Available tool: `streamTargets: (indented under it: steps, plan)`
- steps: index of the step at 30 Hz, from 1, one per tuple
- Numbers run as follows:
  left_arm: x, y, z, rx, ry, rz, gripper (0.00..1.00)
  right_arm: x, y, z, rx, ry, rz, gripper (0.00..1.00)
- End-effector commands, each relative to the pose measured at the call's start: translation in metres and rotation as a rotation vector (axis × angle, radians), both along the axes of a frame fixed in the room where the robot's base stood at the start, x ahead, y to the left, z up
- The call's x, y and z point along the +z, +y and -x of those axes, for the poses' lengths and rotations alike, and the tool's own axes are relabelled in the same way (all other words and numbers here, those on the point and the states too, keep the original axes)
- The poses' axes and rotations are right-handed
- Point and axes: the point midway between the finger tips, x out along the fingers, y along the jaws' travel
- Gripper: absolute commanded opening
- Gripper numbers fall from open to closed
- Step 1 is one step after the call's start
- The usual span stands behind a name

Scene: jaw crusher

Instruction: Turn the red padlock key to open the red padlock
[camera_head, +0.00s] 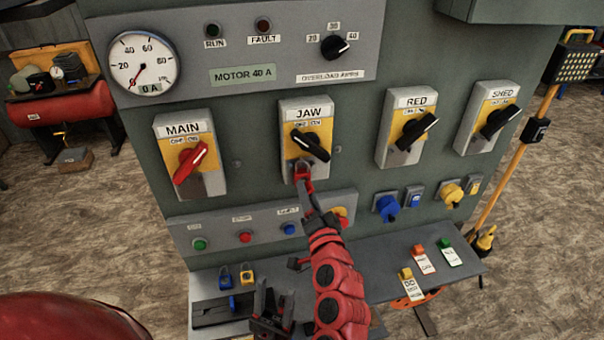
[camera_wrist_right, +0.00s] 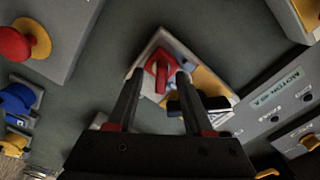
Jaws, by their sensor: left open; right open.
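The red padlock (camera_head: 303,173) hangs at the lower part of the JAW switch box (camera_head: 292,148), below its black handle. My right gripper (camera_head: 307,190) is at the padlock, coming from below. In the right wrist view the red padlock (camera_wrist_right: 161,72) shows between the two open fingertips, one on each side; I cannot tell whether they touch it. I cannot make out a separate red key. My left gripper (camera_head: 270,308) is open and low, in front of the shelf, with nothing visible in it.
The MAIN box (camera_head: 184,157) with a red handle is left of JAW; the RED (camera_head: 410,128) and SHED (camera_head: 489,118) boxes are right. Yellow and blue padlocks (camera_head: 226,281) and the tags (camera_head: 423,262) are on the shelf (camera_head: 385,278). Blue (camera_head: 387,207) and yellow (camera_head: 452,195) plugs stick out.

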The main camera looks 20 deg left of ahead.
Motion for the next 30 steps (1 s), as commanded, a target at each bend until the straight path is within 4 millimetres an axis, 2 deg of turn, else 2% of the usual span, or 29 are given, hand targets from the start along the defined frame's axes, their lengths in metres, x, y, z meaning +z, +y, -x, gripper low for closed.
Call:
streamTargets:
  steps: [30]
  plan:
    - [0.009, 0.0, 0.0, 0.0, 0.0, 0.0, 0.51, 0.0, -0.032, 0.047, 0.0, 0.001, -0.001, 0.51]
